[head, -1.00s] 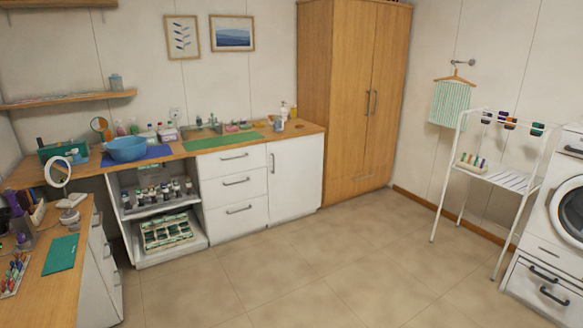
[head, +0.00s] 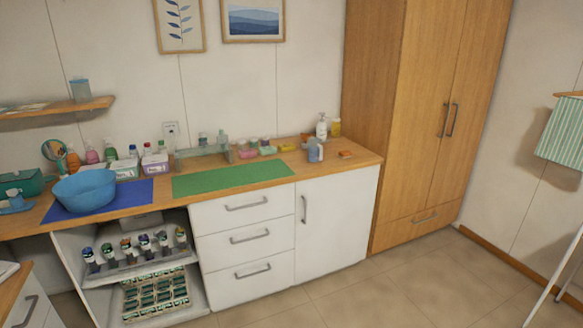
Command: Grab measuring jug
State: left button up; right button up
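A small blue-grey jug (head: 315,150), which looks like the measuring jug, stands upright on the wooden counter (head: 350,165) near its right end. A white pump bottle (head: 322,127) stands just behind it, and a small orange-brown item (head: 345,154) lies to its right. Details such as markings on the jug are too small to tell. Neither of my grippers is in the head view.
A green mat (head: 232,177) lies left of the jug, and a blue bowl (head: 86,190) sits on a blue mat (head: 137,195). A small rack (head: 203,151) stands behind the green mat. A tall wooden wardrobe (head: 420,110) rises right of the counter. The floor (head: 385,290) in front is clear.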

aim_at(315, 147)
jog(key=i+j+z, duration=0.1)
jog(key=i+z, duration=0.15)
jog(key=i, duration=1)
